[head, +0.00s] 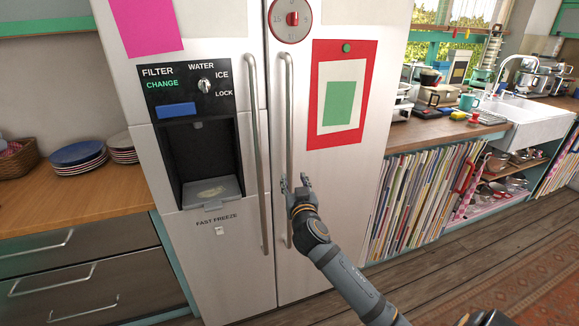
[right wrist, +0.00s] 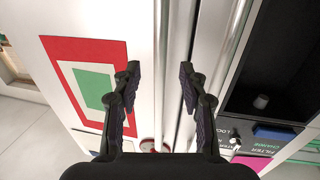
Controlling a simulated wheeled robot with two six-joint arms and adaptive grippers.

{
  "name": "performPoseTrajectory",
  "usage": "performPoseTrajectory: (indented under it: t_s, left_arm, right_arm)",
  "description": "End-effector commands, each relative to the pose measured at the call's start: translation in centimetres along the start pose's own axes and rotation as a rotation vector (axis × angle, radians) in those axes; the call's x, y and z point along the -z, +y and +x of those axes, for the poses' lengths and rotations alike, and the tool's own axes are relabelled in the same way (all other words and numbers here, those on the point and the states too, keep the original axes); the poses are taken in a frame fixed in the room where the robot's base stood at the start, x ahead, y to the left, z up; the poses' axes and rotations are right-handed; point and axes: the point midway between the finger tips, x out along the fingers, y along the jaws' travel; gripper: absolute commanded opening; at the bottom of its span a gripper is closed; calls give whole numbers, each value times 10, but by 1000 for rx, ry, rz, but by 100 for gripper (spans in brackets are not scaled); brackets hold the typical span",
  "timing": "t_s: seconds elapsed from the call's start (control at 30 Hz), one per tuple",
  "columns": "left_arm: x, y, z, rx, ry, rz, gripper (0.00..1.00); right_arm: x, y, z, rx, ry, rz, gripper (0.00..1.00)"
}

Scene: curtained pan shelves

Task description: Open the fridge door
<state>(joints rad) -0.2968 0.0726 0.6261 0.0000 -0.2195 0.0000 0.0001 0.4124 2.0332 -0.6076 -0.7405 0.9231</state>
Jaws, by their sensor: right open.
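The white fridge (head: 352,200) has two doors, both shut, side by side. The left door's long handle (head: 258,150) and the right door's long handle (head: 289,110) stand upright next to the gap. My right gripper (head: 295,182) is open at the lower half of the right door's handle. In the right wrist view my right gripper (right wrist: 160,82) has its fingers spread, with the right door's handle (right wrist: 163,40) running between them. Whether the fingers touch the handle cannot be told. My left gripper is not in view.
The left door has a dark water and ice dispenser (head: 195,130). A wooden counter (head: 90,210) with stacked plates (head: 78,154) is at the left. A counter with a white sink (head: 540,118) and stored boards (head: 420,200) are at the right. Wooden floor (head: 440,262) is open in front.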

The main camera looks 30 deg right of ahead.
Motion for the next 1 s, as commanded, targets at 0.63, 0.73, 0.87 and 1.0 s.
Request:
performPoseTrajectory:
  t_s: [0.63, 0.73, 0.87, 1.0]
  left_arm:
    - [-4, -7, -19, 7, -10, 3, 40]
    - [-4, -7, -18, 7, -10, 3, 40]
    - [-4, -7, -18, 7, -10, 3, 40]
    - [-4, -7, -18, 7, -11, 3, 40]
  right_arm:
    - [0, 0, 95, 1, -2, 0, 43]
    - [-1, 0, 95, 1, -2, 0, 43]
    - [-1, 0, 94, 1, -2, 0, 37]
    - [-1, 0, 94, 1, -2, 0, 18]
